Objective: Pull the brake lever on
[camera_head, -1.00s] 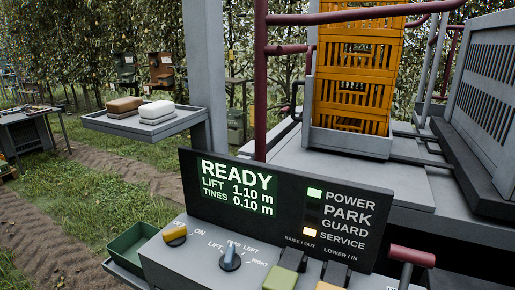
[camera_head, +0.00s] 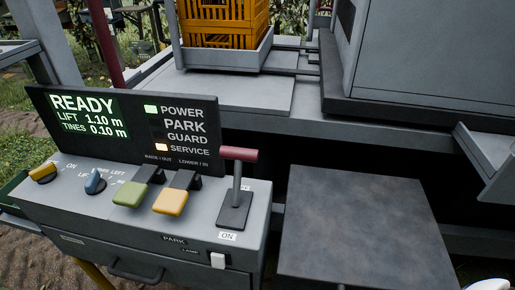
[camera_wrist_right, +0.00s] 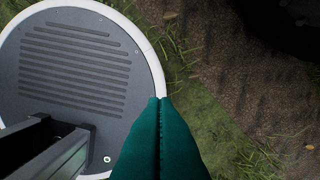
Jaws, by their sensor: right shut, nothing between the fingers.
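The brake lever (camera_head: 238,155) stands at the right end of the grey control console (camera_head: 150,225) in the head view. It has a red crossbar grip on a grey stem that rises nearly upright from a dark base plate (camera_head: 234,212). An ON label (camera_head: 228,237) lies at the near side of the plate. A label behind the stem is partly hidden. In the right wrist view my right gripper (camera_wrist_right: 160,100) has its teal fingers pressed together, empty, pointing over the ground and away from the lever. My left gripper is in neither current view.
The display (camera_head: 120,125) reads READY, with the POWER and SERVICE lamps lit. Green (camera_head: 135,195) and yellow (camera_head: 172,202) paddles stand left of the lever. A dark flat panel (camera_head: 355,225) lies right of the console. An orange crate stack (camera_head: 225,22) stands behind.

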